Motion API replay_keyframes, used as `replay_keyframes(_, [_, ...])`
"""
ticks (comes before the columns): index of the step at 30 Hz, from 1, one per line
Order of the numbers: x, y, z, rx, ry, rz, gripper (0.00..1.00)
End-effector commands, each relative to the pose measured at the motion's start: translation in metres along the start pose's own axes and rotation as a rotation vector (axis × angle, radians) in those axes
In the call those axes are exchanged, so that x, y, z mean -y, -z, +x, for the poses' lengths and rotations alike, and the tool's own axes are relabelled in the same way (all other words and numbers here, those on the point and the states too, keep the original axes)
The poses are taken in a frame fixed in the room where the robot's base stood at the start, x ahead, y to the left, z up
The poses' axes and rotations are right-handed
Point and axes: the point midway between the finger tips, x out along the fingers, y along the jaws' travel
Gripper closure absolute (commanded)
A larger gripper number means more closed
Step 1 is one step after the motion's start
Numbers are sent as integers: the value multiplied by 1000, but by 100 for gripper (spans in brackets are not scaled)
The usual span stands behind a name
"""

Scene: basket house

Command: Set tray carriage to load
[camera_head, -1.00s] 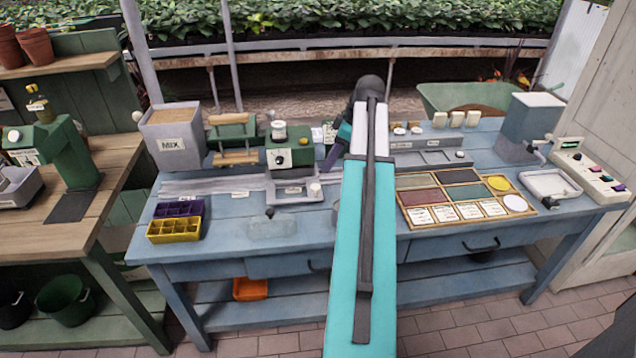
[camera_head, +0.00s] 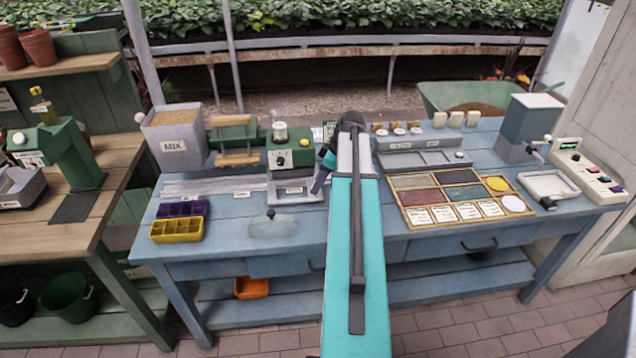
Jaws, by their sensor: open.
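A pale grey tray carriage (camera_head: 294,197) sits at the right end of a flat grey rail (camera_head: 210,187), under the green machine (camera_head: 290,158) with a dial and a clear jar on top. Small white labels lie along the rail's front edge; their words are too small to read. My gripper (camera_head: 318,184) is open, with its dark fingers pointing down at the right side of the carriage. I cannot tell whether they touch it. The carriage's small knob, at its right end, is hidden by the fingers.
Purple and yellow cell trays (camera_head: 177,230) sit at the table's front left. A clear lid with a dark knob (camera_head: 272,227) lies in front of the rail. A grey MIX bin (camera_head: 175,140) stands behind the rail's left. A wooden sorting board (camera_head: 528,210) lies at right.

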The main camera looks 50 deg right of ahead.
Motion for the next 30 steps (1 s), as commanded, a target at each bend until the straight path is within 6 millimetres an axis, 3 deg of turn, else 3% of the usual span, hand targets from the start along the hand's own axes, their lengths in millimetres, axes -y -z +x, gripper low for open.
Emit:
replay_keyframes(6, [0, 0, 12, 0, -1, 0, 56])
replay_keyframes(17, [0, -1, 14, 0, -1, 1, 56])
replay_keyframes(24, [-1, -1, 13, 0, -2, 1, 97])
replay_keyframes(30, [0, -1, 13, 0, -1, 2, 100])
